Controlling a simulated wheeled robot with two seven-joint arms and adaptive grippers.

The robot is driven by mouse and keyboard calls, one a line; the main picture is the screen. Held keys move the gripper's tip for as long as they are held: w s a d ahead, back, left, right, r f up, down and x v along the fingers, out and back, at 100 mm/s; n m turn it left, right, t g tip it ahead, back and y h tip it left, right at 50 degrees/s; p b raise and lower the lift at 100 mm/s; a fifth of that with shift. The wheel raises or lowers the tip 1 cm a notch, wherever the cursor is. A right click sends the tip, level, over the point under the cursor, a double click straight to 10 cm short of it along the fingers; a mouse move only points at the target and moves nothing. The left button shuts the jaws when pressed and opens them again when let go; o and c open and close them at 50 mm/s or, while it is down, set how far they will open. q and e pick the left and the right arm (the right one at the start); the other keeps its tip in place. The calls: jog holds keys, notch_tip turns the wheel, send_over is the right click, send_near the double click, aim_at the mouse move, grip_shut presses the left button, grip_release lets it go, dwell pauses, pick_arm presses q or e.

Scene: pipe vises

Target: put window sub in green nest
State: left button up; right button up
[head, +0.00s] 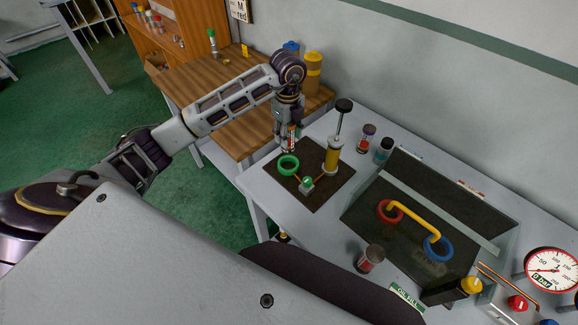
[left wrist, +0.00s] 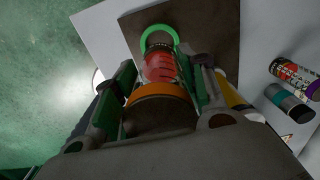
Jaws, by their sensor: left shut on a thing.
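My left gripper (head: 288,124) points down above the dark mat and is shut on the window sub (head: 291,140), a small clear cylinder with red and white inside. In the left wrist view the sub (left wrist: 161,68) sits between the two green-padded fingers (left wrist: 165,82), with an orange band at its near end. The green nest (head: 288,166) is a green ring at the mat's left side, just below the sub in the head view. In the left wrist view the ring (left wrist: 158,34) shows just past the sub's far end. I cannot tell whether they touch.
A yellow hand pump (head: 333,154) with a black knob stands on the mat (head: 313,199), right of the gripper. A tray holds a red ring (head: 389,211) and a blue ring (head: 438,249) joined by a yellow pipe.

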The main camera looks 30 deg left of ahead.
pick_arm(q)
jog(key=shift+w+f+p, duration=0.1)
jog(key=shift+f+p, duration=0.5)
jog(key=shift+f, duration=2.5)
jog(key=shift+f, duration=0.1)
jog(key=shift+f+p, duration=0.35)
jog(key=shift+f, duration=1.45)
jog(key=shift+f, duration=0.1)
jog(key=o, duration=1.4)
